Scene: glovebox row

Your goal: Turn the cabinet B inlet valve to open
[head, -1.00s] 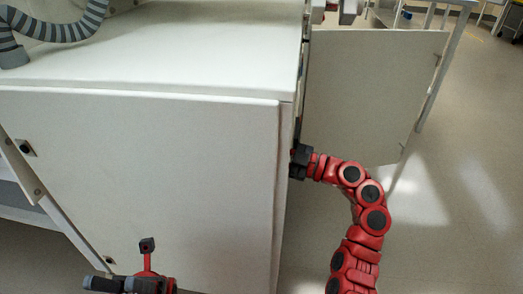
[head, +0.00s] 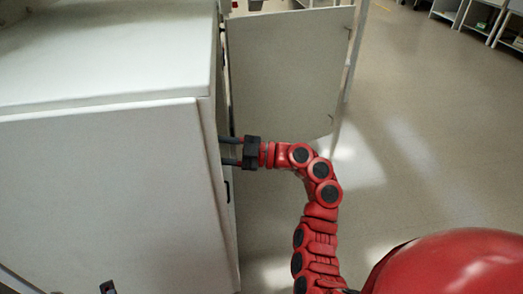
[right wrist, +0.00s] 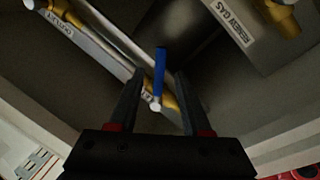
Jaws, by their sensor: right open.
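A blue valve lever (right wrist: 160,64) shows in the right wrist view, with a pale round end at its lower tip, in front of a brass-coloured pipe. My right gripper (right wrist: 160,78) is open, with one dark finger on each side of the lever; I cannot tell whether either touches it. In the head view my right gripper (head: 223,151) points left at the side of the white cabinet (head: 110,190), and the cabinet hides the valve there. My left gripper's fingers are not in view; only a small dark part shows at the bottom left edge.
An open white door panel (head: 285,75) stands behind my right arm. The floor (head: 430,150) to the right is clear.

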